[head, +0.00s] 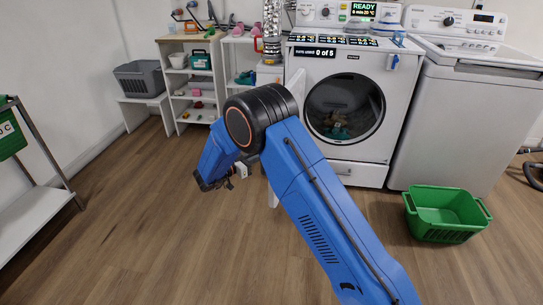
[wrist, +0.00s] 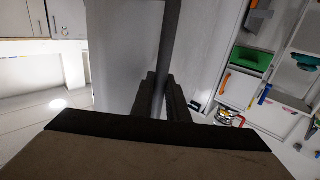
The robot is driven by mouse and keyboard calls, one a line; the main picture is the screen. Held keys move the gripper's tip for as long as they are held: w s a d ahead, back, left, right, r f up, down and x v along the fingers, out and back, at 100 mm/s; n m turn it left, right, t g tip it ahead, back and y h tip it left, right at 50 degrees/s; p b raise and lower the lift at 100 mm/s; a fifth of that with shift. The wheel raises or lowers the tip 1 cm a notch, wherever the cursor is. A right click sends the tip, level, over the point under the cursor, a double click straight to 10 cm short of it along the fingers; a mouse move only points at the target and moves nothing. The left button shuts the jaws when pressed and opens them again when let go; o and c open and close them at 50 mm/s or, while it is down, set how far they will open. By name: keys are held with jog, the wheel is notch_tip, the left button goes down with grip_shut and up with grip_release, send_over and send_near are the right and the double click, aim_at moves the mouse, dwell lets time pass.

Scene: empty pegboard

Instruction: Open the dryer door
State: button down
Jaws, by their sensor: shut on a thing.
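The white dryer (head: 400,75) stands at the back, with its round dark-rimmed opening (head: 345,108) facing me and laundry visible inside. A white panel edge (head: 272,196) shows below my arm, out in front of the dryer's left side. It looks like the dryer door swung out to the left, mostly hidden by my arm. My gripper (head: 222,181) is low, left of the dryer. In the wrist view my gripper (wrist: 160,92) is shut on a grey upright bar, apparently the door handle (wrist: 168,40), with a white panel (wrist: 120,60) beside it.
A green basket (head: 446,214) sits on the floor at right, before a white washer (head: 465,110). A shelf unit (head: 193,80) and a grey basket on a stand (head: 140,78) are at back left. A white rack (head: 35,205) stands at far left. The floor between is clear.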

jog(key=shift+w+a, duration=0.15)
jog(key=shift+a, duration=0.1)
jog(key=c, duration=1.7)
grip_release()
jog(key=shift+c, duration=0.2)
jog(key=v, duration=1.7)
jog(key=shift+a, duration=0.15)
jog(key=shift+r, duration=0.1)
